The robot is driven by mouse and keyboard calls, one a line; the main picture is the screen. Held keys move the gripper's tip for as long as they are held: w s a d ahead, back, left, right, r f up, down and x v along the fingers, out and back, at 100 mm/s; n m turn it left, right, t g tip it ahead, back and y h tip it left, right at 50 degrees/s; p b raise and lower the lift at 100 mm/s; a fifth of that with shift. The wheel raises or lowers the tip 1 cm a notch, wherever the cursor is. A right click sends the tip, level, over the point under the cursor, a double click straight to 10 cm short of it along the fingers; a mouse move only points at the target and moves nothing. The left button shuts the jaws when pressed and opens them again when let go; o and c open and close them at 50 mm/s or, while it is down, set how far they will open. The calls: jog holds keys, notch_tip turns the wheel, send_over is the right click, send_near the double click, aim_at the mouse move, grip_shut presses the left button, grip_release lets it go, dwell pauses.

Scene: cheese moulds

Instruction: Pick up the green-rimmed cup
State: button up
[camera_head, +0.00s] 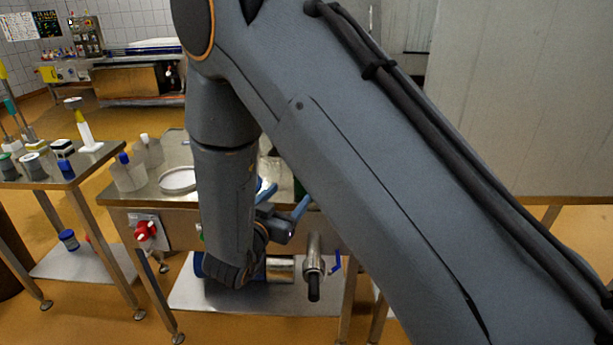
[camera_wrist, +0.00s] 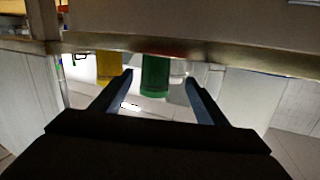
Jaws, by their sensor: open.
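My gripper (camera_head: 289,193) is in front of the near edge of the middle steel table, with its blue fingers spread. In the wrist view my gripper (camera_wrist: 159,72) is open with nothing held. A green cylindrical thing (camera_wrist: 155,78) shows between and beyond the fingertips, below a table edge in that picture; its top is cut off by that edge. I cannot tell whether it is the green-rimmed cup. In the head view my arm hides much of the middle table, and only a sliver of dark green (camera_head: 298,188) shows beside a finger.
A yellow thing (camera_wrist: 108,68) stands left of the green one. On the middle table (camera_head: 113,196) are a white round dish (camera_head: 178,180) and a pale container (camera_head: 128,172). Red (camera_head: 145,231) and metal (camera_head: 314,262) fittings project at its front. The left table holds several small cups.

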aim_at(301, 193)
jog(key=shift+t+h, duration=0.3)
jog(key=shift+h, duration=0.2)
jog(key=x, duration=0.2)
jog(key=p+x, duration=0.1)
jog(key=x, duration=0.3)
jog(key=shift+d+r, duration=0.3)
jog(key=shift+w+d, duration=0.1)
jog(key=shift+w, duration=0.35)
jog(key=c, duration=1.2)
